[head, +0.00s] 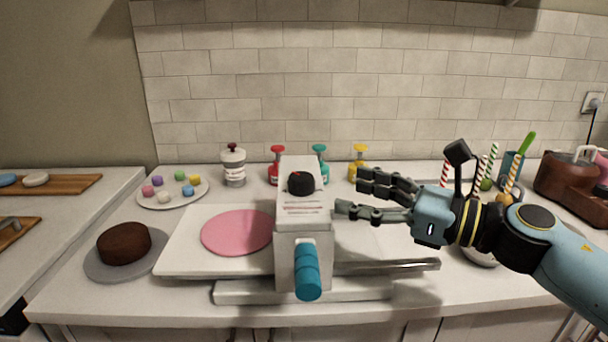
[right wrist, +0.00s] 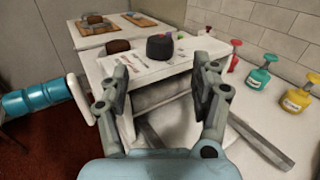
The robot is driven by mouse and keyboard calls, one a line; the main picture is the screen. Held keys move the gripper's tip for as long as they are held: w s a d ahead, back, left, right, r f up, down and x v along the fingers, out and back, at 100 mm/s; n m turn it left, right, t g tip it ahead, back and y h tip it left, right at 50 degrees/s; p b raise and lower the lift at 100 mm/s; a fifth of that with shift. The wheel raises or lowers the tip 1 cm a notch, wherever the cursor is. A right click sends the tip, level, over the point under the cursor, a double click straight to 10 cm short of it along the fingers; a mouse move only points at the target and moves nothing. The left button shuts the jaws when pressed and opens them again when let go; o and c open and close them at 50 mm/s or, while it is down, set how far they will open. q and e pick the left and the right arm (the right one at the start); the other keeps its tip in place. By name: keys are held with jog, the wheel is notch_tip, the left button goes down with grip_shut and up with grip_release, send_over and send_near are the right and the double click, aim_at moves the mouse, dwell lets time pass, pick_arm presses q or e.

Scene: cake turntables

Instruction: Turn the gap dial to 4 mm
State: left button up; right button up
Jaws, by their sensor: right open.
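The gap dial (head: 301,183) is a black knob with a red mark on top of the white machine (head: 298,240) in the middle of the counter. It also shows in the right wrist view (right wrist: 160,47), beyond and between the fingers. The scale print beside it is too small to read. My right gripper (head: 350,192) is open and empty, to the right of the dial and apart from it; its fingers also show in the right wrist view (right wrist: 160,88). The teal handle (head: 307,271) sticks out at the machine's front. My left gripper is not in view.
A pink disc (head: 237,232) lies on the machine's left plate. A chocolate cake (head: 124,243) stands at the left. Red (head: 277,166), teal (head: 320,163) and yellow (head: 358,162) bottles stand behind the machine. Striped sticks (head: 479,170) stand at the right behind my arm.

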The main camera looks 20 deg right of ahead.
aim_at(302, 176)
jog(key=p+x, duration=0.2)
jog(key=x, duration=0.7)
jog(key=shift+a+r+p, duration=0.1)
jog(key=shift+r+p, duration=0.1)
jog(key=shift+p, duration=0.15)
jog(key=shift+w+a+f, duration=0.15)
jog(key=shift+w+a, duration=0.25)
jog(key=shift+w, duration=0.05)
jog(key=c, duration=1.3)
jog(key=shift+o, duration=0.2)
jog(key=shift+f+b, duration=0.1)
jog(key=shift+b, duration=0.3)
jog(key=n+g+y+b, duration=0.2)
jog(key=g+b, duration=0.1)
jog(key=b, duration=0.3)
jog(key=n+g+y+b, duration=0.2)
jog(key=n+g+b, duration=0.1)
jog(key=b, duration=0.3)
jog(key=n+g+y+b, duration=0.2)
jog(key=n+g+b, duration=0.1)
jog(key=g+b, duration=0.2)
jog(key=shift+d+f+b, duration=0.1)
jog(key=shift+f+b, duration=0.15)
jog(key=shift+b, duration=0.75)
jog(key=shift+r+n+g+b, duration=0.25)
jog(key=shift+n+g+b, duration=0.15)
jog(key=shift+g+b, duration=0.3)
